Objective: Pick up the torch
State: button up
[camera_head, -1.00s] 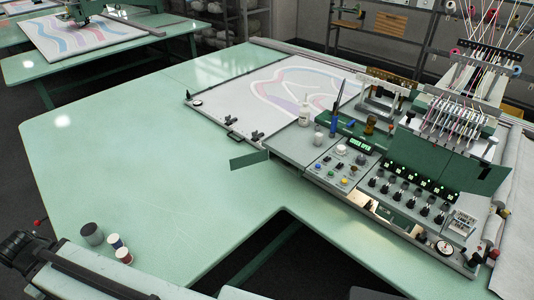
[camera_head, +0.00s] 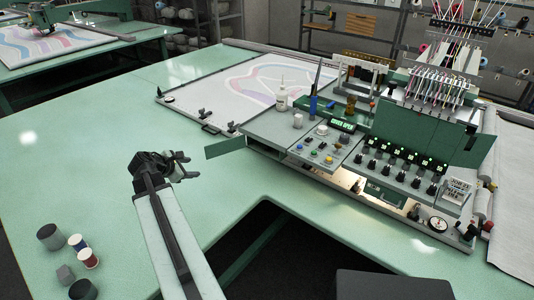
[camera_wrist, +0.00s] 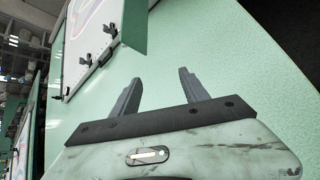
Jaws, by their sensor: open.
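I cannot tell for certain which thing is the torch. A slim upright tool with a blue lower part (camera_head: 313,104) and a dark pointed top stands on the machine's console, among small bottles and knobs. A short brownish upright thing (camera_head: 351,105) stands to its right. My gripper (camera_head: 184,166) is above the green table (camera_head: 100,150), left of the console and well apart from these things. In the wrist view its two grey fingers (camera_wrist: 160,78) are spread, with only bare green table between them.
A green flap (camera_head: 225,147) juts from the console's left corner near my gripper. A white dropper bottle (camera_head: 282,97) stands close to the blue tool. Thread spools (camera_head: 78,242) and dark cylinders stand at lower left. The table's left part is clear.

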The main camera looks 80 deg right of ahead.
aim_at(266, 147)
jog(key=s+d+n+g+b, duration=0.1)
jog(key=s+d, duration=0.5)
jog(key=s, duration=0.2)
jog(key=s+d+f+n+g+h+b, duration=0.1)
jog(key=s+d+n+b, duration=0.1)
jog(key=s+d, duration=0.5)
jog(key=s+d+n+g+h+b, duration=0.1)
jog(key=s+d+b, duration=0.1)
jog(key=s+d, duration=0.4)
jog(key=shift+s+d+f+g, duration=0.1)
jog(key=shift+s+g, duration=0.1)
jog(key=shift+s, duration=0.9)
jog(key=shift+s+d+f+g, duration=0.1)
jog(key=shift+s+g, duration=0.1)
jog(key=shift+s, duration=0.85)
jog(key=shift+a, duration=0.15)
grip_shut()
